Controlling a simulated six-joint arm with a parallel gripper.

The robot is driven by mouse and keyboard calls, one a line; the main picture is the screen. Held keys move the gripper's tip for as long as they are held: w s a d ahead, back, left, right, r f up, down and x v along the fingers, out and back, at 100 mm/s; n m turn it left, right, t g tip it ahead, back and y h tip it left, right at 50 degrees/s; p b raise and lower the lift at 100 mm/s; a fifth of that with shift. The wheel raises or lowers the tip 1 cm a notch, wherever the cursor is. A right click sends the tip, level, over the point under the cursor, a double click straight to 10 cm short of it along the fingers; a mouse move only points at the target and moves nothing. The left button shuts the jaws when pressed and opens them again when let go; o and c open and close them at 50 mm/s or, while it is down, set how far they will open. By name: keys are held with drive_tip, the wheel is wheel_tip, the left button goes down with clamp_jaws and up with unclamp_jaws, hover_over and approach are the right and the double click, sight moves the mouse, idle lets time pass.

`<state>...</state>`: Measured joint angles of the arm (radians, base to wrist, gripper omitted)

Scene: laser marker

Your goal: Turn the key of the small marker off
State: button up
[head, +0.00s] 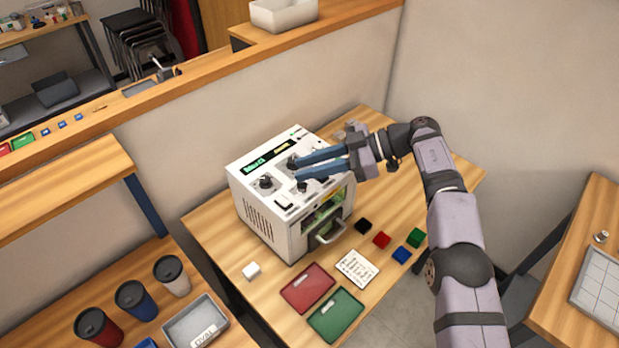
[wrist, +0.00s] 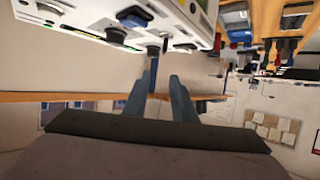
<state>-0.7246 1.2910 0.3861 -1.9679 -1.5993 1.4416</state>
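The small marker (head: 262,213) is a white box-shaped machine on the wooden table, with a green-lit display and dark controls on its sloped top panel. My gripper (head: 296,171) reaches in from the right over this panel, its two blue fingers apart. Dark controls sit close to the fingertips, one by the upper finger and one by the lower. In the wrist view my gripper (wrist: 165,77) has a gap between its fingers, and a thin dark part (wrist: 165,45), perhaps the key, sticks out from the panel just beyond it. I cannot tell whether the fingers touch it, nor the key's angle.
A black knob (head: 266,182) and a pale switch (head: 284,203) are left of my fingers on the panel. A front handle (head: 328,233) juts out below. Small coloured blocks, a note (head: 357,268), red (head: 307,287) and green (head: 335,314) trays lie in front.

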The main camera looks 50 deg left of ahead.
wheel_tip(320, 180, up, 6)
drive_tip(key=p, duration=0.4)
drive_tip(key=shift+f, duration=0.15)
